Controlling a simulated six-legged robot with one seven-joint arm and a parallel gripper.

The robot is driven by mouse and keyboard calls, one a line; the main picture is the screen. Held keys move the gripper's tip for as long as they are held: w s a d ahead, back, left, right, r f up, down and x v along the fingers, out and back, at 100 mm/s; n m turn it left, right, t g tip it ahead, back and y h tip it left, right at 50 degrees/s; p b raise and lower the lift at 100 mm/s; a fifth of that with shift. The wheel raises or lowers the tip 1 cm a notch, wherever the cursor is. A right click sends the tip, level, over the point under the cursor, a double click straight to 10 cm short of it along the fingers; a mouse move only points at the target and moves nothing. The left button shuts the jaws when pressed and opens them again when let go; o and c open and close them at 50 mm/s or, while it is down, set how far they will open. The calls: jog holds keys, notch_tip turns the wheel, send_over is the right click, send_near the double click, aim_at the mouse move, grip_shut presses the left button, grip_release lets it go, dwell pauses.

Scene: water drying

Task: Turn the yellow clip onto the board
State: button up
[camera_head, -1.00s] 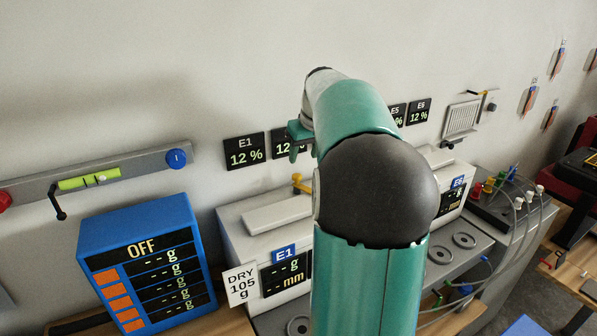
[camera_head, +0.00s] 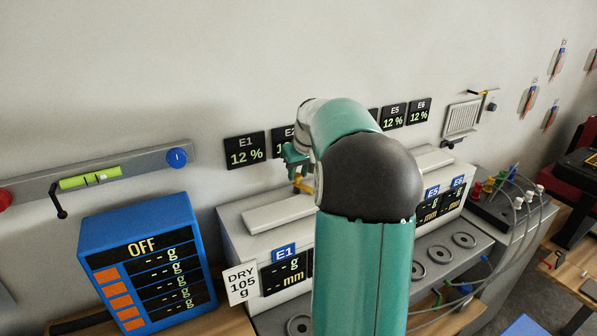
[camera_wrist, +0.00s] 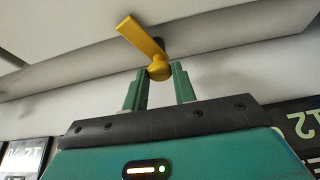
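The yellow clip (camera_head: 302,187) stands at the back of the pale box unit, beside the long pale board (camera_head: 278,212) on its top. My gripper (camera_head: 297,167) is just above the clip in the head view. In the wrist view, the clip's arm (camera_wrist: 140,38) slants up and left from its round hub. The two green fingertips of my gripper (camera_wrist: 160,69) are apart, one on each side of the hub. I cannot tell whether they touch it.
Dark E-numbered displays (camera_head: 245,151) hang on the wall close behind. A blue meter (camera_head: 142,262) reading OFF stands at left. A grey rail with a green level (camera_head: 90,178) is on the left wall. Tubes and coloured plugs (camera_head: 510,190) are at right.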

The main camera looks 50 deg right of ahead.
jog(key=shift+c, duration=0.8)
jog(key=shift+w+a+m+h, duration=0.15)
jog(key=shift+m+h, duration=0.25)
jog(key=shift+m, duration=0.4)
jog(key=shift+m+g+h, duration=0.4)
jog(key=shift+m, duration=1)
jog(key=o, duration=1)
jog(key=v, duration=1.4)
